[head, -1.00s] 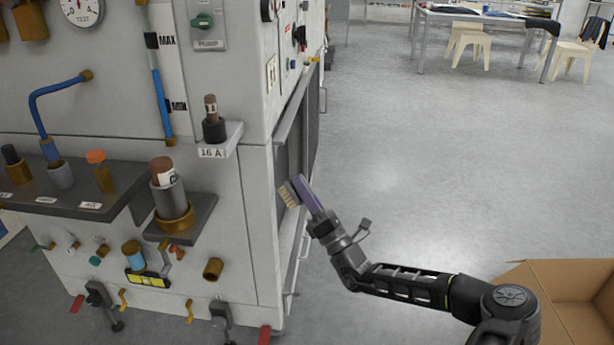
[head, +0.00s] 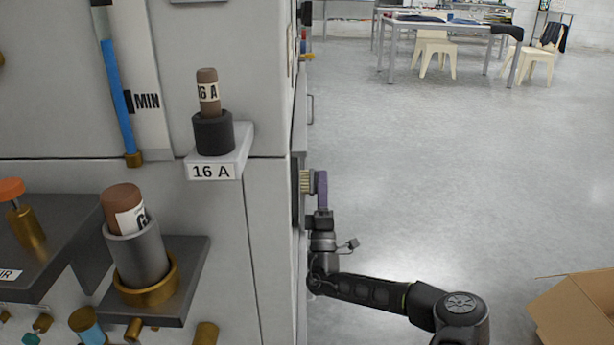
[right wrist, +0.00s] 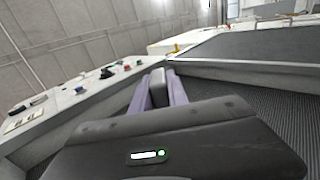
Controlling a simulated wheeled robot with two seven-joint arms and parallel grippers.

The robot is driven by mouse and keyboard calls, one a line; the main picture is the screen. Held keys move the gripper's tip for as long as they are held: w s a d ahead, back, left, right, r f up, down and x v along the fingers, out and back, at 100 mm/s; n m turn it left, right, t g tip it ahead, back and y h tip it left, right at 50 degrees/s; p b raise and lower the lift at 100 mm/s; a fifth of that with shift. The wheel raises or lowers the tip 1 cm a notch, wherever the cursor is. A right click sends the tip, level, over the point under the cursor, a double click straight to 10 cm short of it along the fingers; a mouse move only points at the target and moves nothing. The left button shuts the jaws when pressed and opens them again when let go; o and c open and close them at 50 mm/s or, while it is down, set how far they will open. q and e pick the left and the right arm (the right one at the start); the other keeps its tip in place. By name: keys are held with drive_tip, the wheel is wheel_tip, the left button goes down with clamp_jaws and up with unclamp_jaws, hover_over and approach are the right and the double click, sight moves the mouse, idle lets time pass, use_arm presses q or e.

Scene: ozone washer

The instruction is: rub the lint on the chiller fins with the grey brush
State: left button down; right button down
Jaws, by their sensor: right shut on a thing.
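The chiller fins look like the dark ribbed panel (right wrist: 285,105) in the right wrist view. In the head view this side is nearly edge-on, a thin dark strip (head: 296,205). The bristles meet that strip in the picture; I cannot tell whether they touch. No lint can be made out. My left gripper is out of view.
The pale machine cabinet (head: 270,230) fills the left, with a 16 A fuse shelf (head: 225,160) and a dark shelf with a brown-topped fuse (head: 190,260) jutting out. A cardboard box (head: 575,305) stands at lower right. Open floor (head: 430,180) lies right of the cabinet.

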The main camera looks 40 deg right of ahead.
drive_tip(key=shift+w, duration=0.1)
drive_tip(key=shift+r, duration=0.1)
drive_tip(key=shift+w+a+b, duration=0.35)
drive_tip(key=shift+a+b, duration=0.25)
drive_tip(key=shift+b, duration=0.1)
drive_tip(key=w+a+b, duration=0.2)
drive_tip(key=a+b, duration=0.1)
drive_tip(key=shift+w+a, duration=0.25)
drive_tip(key=shift+w, duration=0.1)
drive_tip(key=shift+w+a+p, duration=0.3)
drive_tip(key=shift+w+a, duration=0.45)
drive_tip(key=shift+a, duration=0.25)
idle(0.5)
drive_tip(key=shift+w+d, duration=1.1)
drive_tip(key=shift+w, duration=0.3)
